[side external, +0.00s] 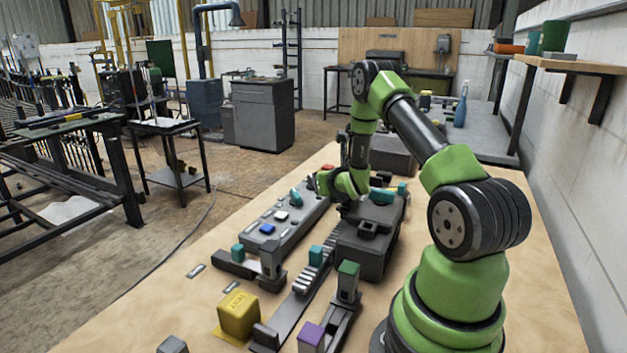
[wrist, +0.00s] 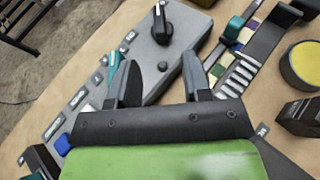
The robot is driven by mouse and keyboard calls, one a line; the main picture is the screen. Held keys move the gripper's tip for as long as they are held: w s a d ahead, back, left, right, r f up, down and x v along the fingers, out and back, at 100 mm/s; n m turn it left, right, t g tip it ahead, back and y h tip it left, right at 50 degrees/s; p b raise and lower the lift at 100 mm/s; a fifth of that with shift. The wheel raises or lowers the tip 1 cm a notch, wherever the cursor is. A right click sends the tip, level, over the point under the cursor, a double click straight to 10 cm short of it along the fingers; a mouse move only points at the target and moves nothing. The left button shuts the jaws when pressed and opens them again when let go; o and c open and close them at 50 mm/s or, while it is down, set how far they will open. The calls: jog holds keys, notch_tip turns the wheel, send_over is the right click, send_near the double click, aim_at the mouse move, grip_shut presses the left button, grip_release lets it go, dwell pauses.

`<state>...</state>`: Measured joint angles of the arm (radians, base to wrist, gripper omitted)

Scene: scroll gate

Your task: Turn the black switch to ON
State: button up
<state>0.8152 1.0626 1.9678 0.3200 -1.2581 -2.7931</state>
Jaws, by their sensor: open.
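The black switch (wrist: 160,22) is a rotary knob with a pointer grip, standing on the far part of the grey panel (wrist: 185,60). It lies ahead of my gripper (wrist: 164,66) in the wrist view, beyond both fingertips and apart from them. My gripper is open and empty, its two dark fingers spread above the panel. In the side view my gripper (side external: 318,184) is low over the far end of the panel (side external: 262,238), and I cannot make out the black switch there. The ON marking cannot be read.
A teal lever (wrist: 114,70) stands beside the left finger, and a blue button (side external: 267,229) sits on the panel. A slotted rail with coloured blocks (wrist: 240,50) runs to the right. A yellow block (side external: 238,315) and dark fixtures (side external: 372,245) crowd the table.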

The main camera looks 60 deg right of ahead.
jog(key=x, duration=1.1)
grip_shut()
